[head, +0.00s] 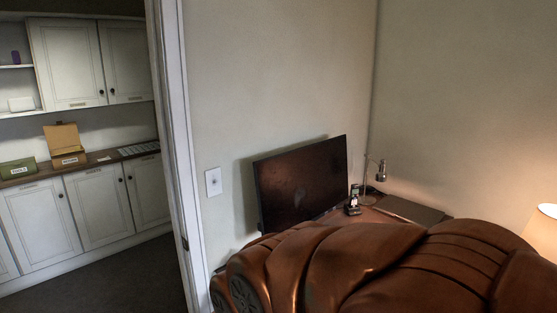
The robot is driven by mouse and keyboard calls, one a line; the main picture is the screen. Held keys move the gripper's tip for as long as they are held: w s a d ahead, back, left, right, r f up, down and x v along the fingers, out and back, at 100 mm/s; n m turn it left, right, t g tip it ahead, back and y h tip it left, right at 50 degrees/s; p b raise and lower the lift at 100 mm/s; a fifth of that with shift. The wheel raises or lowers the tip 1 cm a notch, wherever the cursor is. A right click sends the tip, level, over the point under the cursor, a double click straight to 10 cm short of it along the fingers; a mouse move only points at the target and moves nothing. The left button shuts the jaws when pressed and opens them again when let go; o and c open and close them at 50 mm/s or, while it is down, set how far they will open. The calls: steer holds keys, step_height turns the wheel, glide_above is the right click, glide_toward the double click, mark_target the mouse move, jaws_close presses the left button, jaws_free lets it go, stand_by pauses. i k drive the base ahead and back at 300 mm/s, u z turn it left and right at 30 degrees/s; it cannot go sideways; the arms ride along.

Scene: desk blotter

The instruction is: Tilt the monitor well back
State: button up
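The monitor (300,185) has a wide dark screen with a thin frame. It stands on the brown desk (372,215) near the wall, its screen turned partly towards me, and looks close to upright. Its foot and lower right part are hidden behind a large brown shape in the foreground. My gripper does not show in this view, so nothing of mine is seen touching the monitor.
A large glossy brown rounded form (370,265) fills the lower right foreground and blocks much of the desk. A desk lamp (380,171), a small dark stand (353,204) and a dark flat pad (409,209) are right of the monitor. A door frame (176,150) stands left.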

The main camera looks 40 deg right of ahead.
mark_target(295, 187)
steer(key=z, duration=0.05)
steer(key=i, duration=1.55)
